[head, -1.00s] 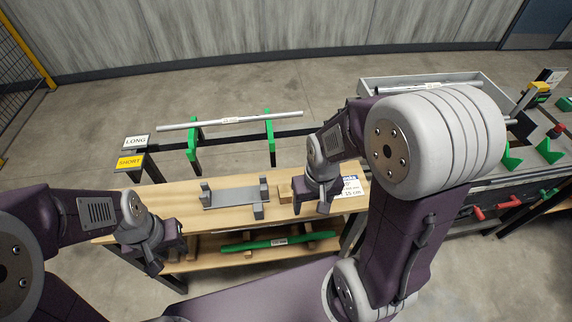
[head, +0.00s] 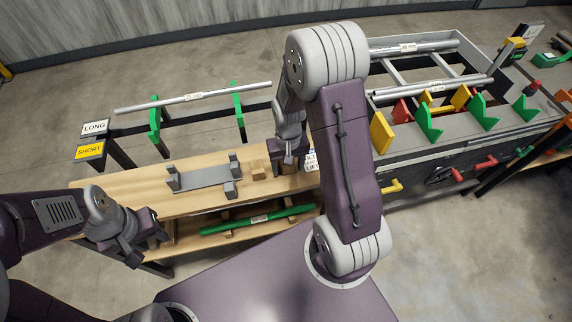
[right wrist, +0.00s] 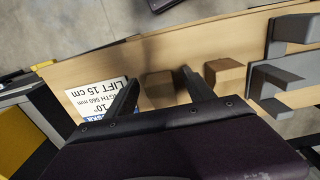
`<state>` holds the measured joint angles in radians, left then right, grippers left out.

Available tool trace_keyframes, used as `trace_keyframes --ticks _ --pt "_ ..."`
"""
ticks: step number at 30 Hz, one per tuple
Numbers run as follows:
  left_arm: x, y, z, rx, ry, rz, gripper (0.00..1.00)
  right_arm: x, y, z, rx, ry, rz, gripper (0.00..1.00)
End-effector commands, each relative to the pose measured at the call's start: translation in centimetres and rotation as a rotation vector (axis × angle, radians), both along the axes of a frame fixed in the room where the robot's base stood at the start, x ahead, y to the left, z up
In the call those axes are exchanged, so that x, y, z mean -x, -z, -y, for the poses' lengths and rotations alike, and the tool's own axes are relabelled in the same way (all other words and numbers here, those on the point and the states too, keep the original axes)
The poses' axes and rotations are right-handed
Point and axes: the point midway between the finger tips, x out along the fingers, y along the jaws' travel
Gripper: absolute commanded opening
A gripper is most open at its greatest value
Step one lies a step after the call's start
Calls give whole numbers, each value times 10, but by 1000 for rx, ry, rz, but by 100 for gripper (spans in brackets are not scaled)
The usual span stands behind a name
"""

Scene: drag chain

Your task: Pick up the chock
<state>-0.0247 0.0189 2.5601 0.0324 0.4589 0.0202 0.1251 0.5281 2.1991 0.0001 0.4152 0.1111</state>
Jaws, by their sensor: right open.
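A wooden chock (right wrist: 158,90) lies on the wooden bench top (right wrist: 175,45), between the two fingers of my right gripper (right wrist: 159,76) in the right wrist view. The fingers are apart, with visible space on both sides of the block. In the head view my right gripper (head: 287,162) is low over the bench and mostly hides that block. A second wooden chock (right wrist: 226,75) lies just beside it; it also shows in the head view (head: 259,169). My left gripper (head: 138,246) hangs near the bench's left end; its jaws are unclear.
A grey cradle (head: 203,178) stands on the bench beside the second chock. A printed label (right wrist: 98,97) lies on the other side. A green bar (head: 258,219) rests on the lower shelf. A pipe rack (head: 193,97) stands behind, and a grey cart (head: 440,140) stands to the right.

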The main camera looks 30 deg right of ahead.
Motion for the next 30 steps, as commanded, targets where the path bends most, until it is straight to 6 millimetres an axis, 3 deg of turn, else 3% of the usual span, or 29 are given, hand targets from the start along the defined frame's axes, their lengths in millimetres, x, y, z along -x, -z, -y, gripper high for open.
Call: trace_keyframes --ticks 8,12,15,23,30 --pt "0 1 0 0 0 0 36 0 6 0 0 0 1 62" --pt "0 1 0 0 0 0 36 0 6 0 0 0 1 23" --pt "0 1 0 0 0 0 36 0 6 0 0 0 1 0" --pt "0 0 0 0 0 0 36 0 4 0 0 0 2 0" --pt "0 -5 0 0 0 0 36 -1 -24 0 0 0 6 0"
